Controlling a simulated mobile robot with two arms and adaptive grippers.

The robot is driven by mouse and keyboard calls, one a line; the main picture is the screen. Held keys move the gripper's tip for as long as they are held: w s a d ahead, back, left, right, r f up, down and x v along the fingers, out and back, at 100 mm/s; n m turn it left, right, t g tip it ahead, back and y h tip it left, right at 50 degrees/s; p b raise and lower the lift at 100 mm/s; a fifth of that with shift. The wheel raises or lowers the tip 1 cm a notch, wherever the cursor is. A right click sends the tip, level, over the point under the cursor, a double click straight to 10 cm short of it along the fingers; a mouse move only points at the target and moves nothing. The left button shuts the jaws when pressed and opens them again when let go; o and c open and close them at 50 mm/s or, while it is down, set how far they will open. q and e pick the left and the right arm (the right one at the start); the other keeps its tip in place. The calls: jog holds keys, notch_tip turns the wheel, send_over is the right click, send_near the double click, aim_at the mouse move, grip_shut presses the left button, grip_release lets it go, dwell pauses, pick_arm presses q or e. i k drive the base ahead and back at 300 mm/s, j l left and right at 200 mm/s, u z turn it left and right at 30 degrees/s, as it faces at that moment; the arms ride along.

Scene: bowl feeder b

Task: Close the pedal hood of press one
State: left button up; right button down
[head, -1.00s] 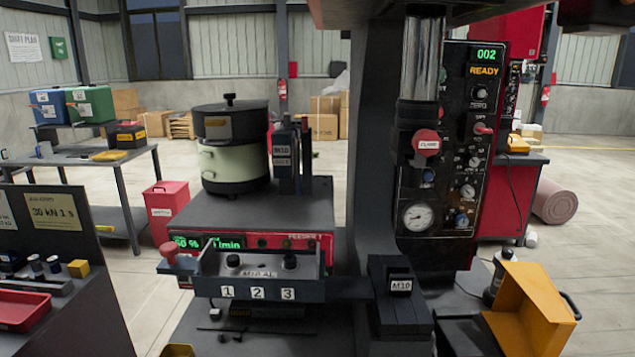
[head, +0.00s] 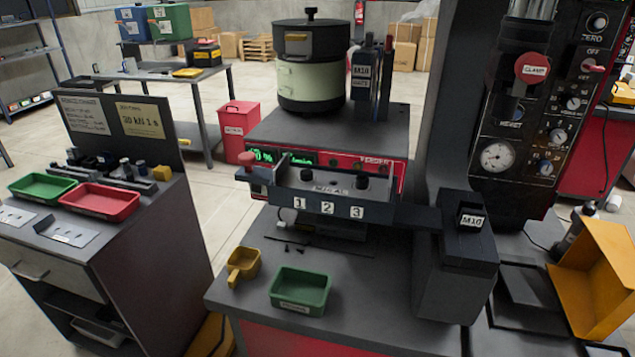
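An orange-yellow hood-like box (head: 597,280) with an open side sits at the far right in the head view, beside the press (head: 535,85). Another yellow piece (head: 212,335) shows low down at the bottom edge, between the left cabinet and the feeder bench, and is mostly cut off. I cannot tell which of these is the pedal hood, and no pedal is clearly visible. The press front carries a red clamp knob and a round gauge. Neither of my grippers is in view.
The feeder bench (head: 230,292) holds a green tray (head: 300,290), a yellow scoop (head: 243,265) and a numbered rail (head: 330,200). A cabinet (head: 150,255) with red and green trays stands at left. A narrow floor gap (head: 210,205) separates cabinet and bench.

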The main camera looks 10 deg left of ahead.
aim_at(593, 283)
jog(key=k+l, duration=0.1)
jog(key=l, duration=0.55)
jog(key=k+l, duration=0.1)
jog(key=l, duration=0.5)
jog(key=k+l, duration=0.15)
jog(key=l, duration=0.5)
jog(key=k+l, duration=0.1)
jog(key=l, duration=0.55)
jog(key=z, duration=0.05)
